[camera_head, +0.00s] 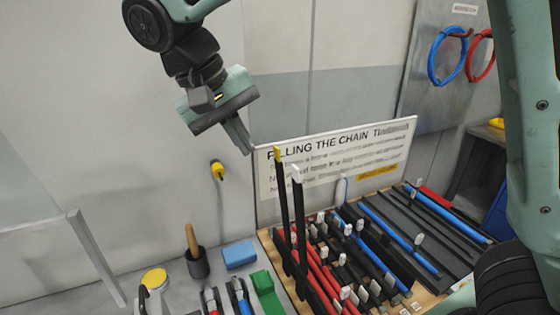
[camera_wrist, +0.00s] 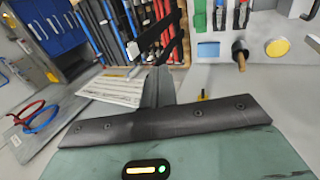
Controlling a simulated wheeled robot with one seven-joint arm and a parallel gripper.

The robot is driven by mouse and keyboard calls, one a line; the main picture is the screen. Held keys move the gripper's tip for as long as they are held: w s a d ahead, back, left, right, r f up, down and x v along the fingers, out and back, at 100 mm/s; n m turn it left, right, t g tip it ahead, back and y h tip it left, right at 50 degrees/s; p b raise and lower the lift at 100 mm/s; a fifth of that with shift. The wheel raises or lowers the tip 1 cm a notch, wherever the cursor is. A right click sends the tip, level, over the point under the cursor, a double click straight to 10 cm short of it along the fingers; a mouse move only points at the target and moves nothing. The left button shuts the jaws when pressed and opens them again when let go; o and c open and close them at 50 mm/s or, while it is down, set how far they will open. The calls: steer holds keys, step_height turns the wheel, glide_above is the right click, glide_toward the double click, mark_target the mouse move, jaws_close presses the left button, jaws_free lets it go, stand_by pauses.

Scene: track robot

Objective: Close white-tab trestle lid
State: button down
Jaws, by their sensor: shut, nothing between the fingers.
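The white-tab trestle lid is a thin black bar (camera_head: 300,222) standing upright, with a white tab (camera_head: 296,173) at its top end. A second upright black bar with a yellow tab (camera_head: 278,154) stands just left of it. Both rise from the left part of a wooden board (camera_head: 284,273) of red, black and blue strips. My gripper (camera_head: 247,150) is shut and empty, up and left of the two tabs and apart from them.
A sign panel (camera_head: 390,155) stands behind the board. Left of the board lie a blue block (camera_head: 239,255), a green piece (camera_head: 266,290) and a black cup with a wooden handle (camera_head: 196,262). A yellow-ended plug (camera_head: 217,170) is on the wall. Cable loops (camera_head: 447,55) hang at right.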

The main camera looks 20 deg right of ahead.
steer(key=d+f+p, duration=0.4)
steer(key=d+f, duration=0.2)
steer(key=d, duration=0.1)
steer(key=shift+d+f, duration=0.15)
steer(key=shift+f, duration=0.25)
